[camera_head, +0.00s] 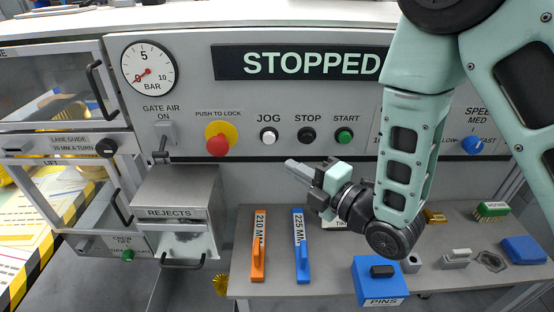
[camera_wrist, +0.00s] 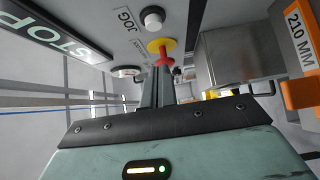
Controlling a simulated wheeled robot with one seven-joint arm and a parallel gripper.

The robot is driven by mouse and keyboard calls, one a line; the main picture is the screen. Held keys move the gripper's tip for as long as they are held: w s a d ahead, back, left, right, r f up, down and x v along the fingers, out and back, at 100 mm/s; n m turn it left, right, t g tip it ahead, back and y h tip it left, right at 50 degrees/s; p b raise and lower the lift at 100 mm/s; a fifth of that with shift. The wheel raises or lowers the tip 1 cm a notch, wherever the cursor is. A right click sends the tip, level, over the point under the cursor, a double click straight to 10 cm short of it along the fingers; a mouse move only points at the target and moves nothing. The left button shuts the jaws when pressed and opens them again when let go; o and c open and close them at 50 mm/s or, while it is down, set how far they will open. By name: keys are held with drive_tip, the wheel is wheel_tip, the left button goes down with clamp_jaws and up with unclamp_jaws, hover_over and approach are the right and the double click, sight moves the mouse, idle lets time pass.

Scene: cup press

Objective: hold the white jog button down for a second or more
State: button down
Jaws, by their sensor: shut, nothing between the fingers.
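The white jog button (camera_head: 268,138) sits on the grey panel under the label JOG, left of the black stop button (camera_head: 307,135). It also shows in the wrist view (camera_wrist: 152,18), near the top edge. My gripper (camera_head: 290,164) is shut and empty, its fingers pointing left and toward the panel. In the head view its tips are below and right of the jog button and look apart from it. In the wrist view the finger tips (camera_wrist: 160,75) overlap the red lock button's stem in the picture, and the jog button is clear of them.
The red push-to-lock button (camera_head: 218,138) is left of jog and the green start button (camera_head: 344,135) is right of stop. The display (camera_head: 300,63) reads STOPPED. Below stand a rejects box (camera_head: 178,195), an orange handled block (camera_head: 259,250), a blue one (camera_head: 301,250) and a blue pins box (camera_head: 378,280).

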drive_tip(key=b, duration=0.2)
drive_tip(key=p, duration=0.4)
approach(264, 140)
drive_tip(key=x, duration=0.5)
drive_tip(key=shift+w+a, duration=0.25)
drive_tip(key=shift+w, duration=0.05)
